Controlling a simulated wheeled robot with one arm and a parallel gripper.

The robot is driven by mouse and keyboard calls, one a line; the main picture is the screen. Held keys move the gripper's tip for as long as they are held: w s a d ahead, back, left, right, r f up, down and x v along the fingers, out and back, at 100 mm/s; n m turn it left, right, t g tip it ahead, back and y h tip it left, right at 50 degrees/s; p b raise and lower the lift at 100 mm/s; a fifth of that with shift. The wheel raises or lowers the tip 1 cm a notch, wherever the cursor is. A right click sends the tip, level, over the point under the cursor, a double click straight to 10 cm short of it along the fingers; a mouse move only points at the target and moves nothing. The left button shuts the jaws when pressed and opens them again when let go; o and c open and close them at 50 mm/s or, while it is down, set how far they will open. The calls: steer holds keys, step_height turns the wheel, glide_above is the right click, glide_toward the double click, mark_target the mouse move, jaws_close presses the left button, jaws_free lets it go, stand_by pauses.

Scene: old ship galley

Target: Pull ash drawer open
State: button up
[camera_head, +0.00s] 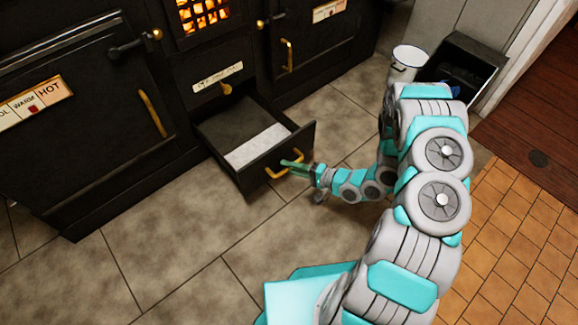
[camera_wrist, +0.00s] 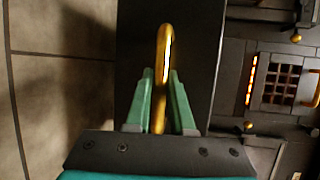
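The ash drawer (camera_head: 218,127) is a dark box low in the black stove (camera_head: 200,72). It stands pulled well out, and a pale grey-white layer shows inside it. Its brass handle (camera_head: 272,173) is on the front panel and also shows in the wrist view (camera_wrist: 164,45). My gripper (camera_head: 292,166) is at this handle. In the wrist view its two green fingers (camera_wrist: 161,95) stand on either side of the brass bar, close to it. Whether both fingers press on the bar is hard to tell.
A fire grate (camera_head: 203,14) glows above the drawer. Oven doors with brass handles flank it. A white bucket (camera_head: 407,62) and a dark open bin (camera_head: 465,65) stand at the upper right. The tiled floor (camera_head: 165,220) in front of the stove is clear.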

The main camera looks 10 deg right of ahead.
steer(key=o, duration=0.4)
steer(key=shift+o, duration=0.2)
steer(key=v, duration=0.8)
steer(key=shift+w, duration=0.1)
stand_by(0.4)
